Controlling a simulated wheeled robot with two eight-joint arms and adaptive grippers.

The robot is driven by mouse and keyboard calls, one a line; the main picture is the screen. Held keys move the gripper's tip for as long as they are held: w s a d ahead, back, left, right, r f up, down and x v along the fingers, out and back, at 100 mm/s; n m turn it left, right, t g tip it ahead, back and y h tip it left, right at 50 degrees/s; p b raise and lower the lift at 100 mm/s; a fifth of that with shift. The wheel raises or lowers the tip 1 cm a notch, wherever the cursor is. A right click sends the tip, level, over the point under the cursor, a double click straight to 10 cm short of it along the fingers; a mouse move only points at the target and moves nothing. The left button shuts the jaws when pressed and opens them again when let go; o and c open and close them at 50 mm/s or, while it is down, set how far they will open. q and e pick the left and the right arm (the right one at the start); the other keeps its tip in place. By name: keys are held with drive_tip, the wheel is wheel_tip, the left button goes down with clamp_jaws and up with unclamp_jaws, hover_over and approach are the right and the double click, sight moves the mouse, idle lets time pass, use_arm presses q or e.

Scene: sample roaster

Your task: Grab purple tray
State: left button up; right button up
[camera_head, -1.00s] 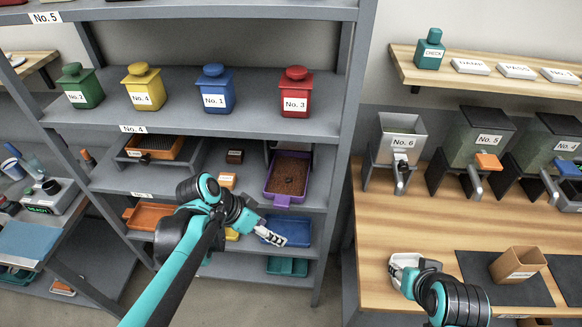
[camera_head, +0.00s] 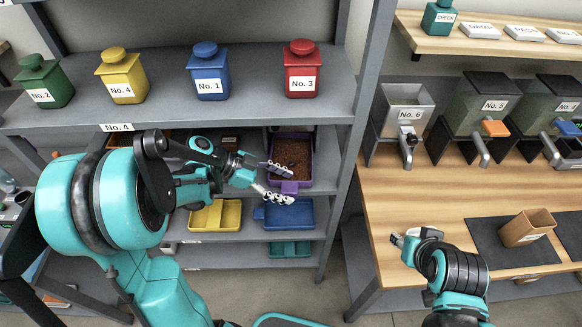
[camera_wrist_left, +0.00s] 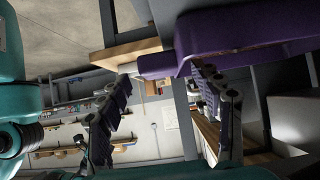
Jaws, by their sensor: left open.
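The purple tray (camera_head: 312,160) stands on the middle shelf with a brown granular content in it, its small purple handle (camera_head: 289,187) at the front. In the left wrist view the tray (camera_wrist_left: 245,35) fills the upper right and its handle (camera_wrist_left: 155,66) shows between the spread fingers. My left gripper (camera_head: 281,184) is open at the tray's front edge, one finger above the handle and one below. I cannot tell whether the fingers touch it. My right gripper (camera_head: 398,240) is over the wooden table at the right, its jaw state unclear.
A blue tray (camera_head: 300,212) and a yellow tray (camera_head: 215,215) lie on the shelf below. The shelf post (camera_head: 352,150) stands close to the right of the purple tray. Colored jars, such as the red jar (camera_head: 302,70), stand on the shelf above.

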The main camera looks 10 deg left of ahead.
use_arm(q)
drive_tip(key=x, duration=0.3)
drive_tip(key=shift+a, duration=0.1)
drive_tip(key=shift+r, duration=0.1)
clamp_jaws()
